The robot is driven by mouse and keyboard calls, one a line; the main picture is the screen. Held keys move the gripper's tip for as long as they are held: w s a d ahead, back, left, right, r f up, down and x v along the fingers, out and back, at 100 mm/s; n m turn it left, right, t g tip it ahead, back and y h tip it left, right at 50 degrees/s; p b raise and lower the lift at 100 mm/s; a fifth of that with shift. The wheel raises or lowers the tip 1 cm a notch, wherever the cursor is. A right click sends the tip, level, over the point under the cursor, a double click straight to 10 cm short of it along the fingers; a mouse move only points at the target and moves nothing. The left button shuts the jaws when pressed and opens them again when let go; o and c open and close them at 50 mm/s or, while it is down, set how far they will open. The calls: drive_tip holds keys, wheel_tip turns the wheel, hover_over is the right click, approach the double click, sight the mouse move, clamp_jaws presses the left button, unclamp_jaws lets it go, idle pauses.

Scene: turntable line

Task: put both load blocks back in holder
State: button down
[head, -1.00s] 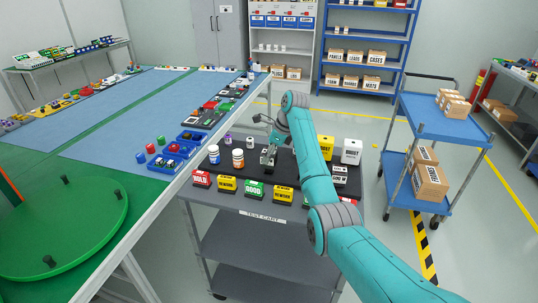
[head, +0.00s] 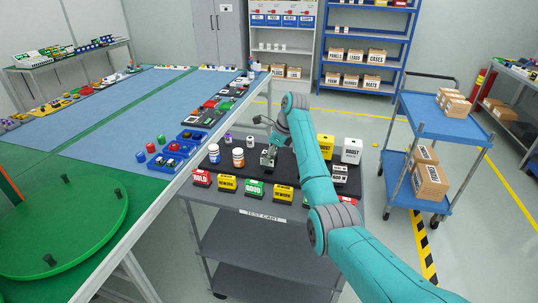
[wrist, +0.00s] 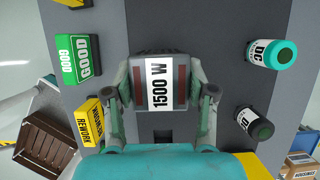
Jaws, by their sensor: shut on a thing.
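My gripper (head: 268,160) is over the dark top of the test cart. I cannot tell whether this block touches the cart top. A second dark block with a white label (head: 339,171), which looks like another load block, is at the right end of the cart, right of my arm. My arm hides part of the cart top there, and I cannot make out the holder clearly.
Red, yellow and green sign blocks (head: 255,188) line the cart's front edge. A yellow box (head: 326,146) and a white box (head: 352,150) stand at back right. The table with a green turntable (head: 60,225) is left.

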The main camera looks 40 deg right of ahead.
drive_tip(key=shift+f, duration=0.8)
drive_tip(key=shift+c, duration=1.4)
unclamp_jaws()
drive_tip(key=shift+f, duration=0.1)
drive_tip(key=v, duration=1.2)
